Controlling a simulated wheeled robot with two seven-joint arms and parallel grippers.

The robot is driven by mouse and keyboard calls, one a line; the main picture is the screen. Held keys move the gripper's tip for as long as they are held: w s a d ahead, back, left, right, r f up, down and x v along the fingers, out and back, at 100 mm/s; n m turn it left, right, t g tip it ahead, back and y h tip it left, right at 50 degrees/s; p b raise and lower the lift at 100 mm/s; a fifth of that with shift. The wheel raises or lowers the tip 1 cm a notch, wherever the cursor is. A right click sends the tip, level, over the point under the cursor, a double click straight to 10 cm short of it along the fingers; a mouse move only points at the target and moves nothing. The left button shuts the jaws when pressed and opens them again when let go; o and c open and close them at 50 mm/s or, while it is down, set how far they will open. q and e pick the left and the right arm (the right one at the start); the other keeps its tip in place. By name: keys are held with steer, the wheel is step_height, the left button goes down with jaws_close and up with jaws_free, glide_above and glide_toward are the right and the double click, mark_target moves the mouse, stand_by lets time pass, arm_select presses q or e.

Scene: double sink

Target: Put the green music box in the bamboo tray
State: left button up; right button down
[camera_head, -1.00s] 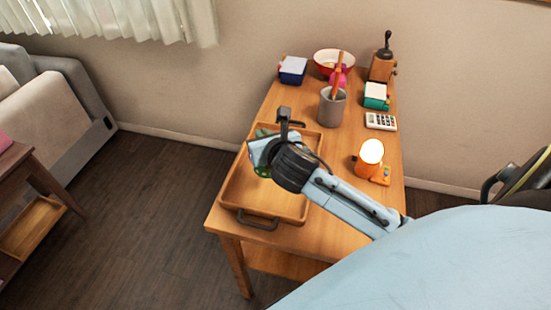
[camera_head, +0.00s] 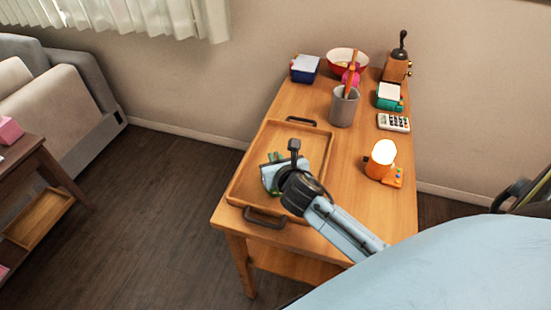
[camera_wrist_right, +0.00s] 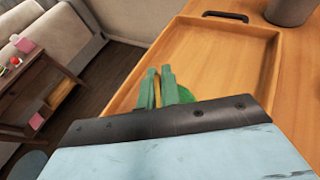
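My right gripper (camera_head: 272,160) is over the bamboo tray (camera_head: 250,160), low above its floor near the left side. In the right wrist view its two green fingers (camera_wrist_right: 159,82) are close together, with a narrow yellow-brown piece between them. A round bright-green part, seemingly of the green music box (camera_wrist_right: 185,94), shows just behind the fingers; the rest is hidden by the gripper. The fingers appear shut on it. I cannot tell whether it touches the tray floor. The tray also shows in the right wrist view (camera_wrist_right: 225,55). My left gripper is not in view.
Right of the tray stand a grey cup (camera_head: 343,108), an orange lamp (camera_head: 381,160) and a calculator (camera_head: 393,122). Farther back are a teal box (camera_head: 389,97), a blue box (camera_head: 304,69), a red bowl (camera_head: 346,60) and a wooden grinder (camera_head: 396,68).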

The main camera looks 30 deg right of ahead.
steer(key=shift+f, duration=0.15)
steer(key=c, duration=1.6)
jaws_free()
steer(key=p+v, duration=0.1)
steer(key=v, duration=1.1)
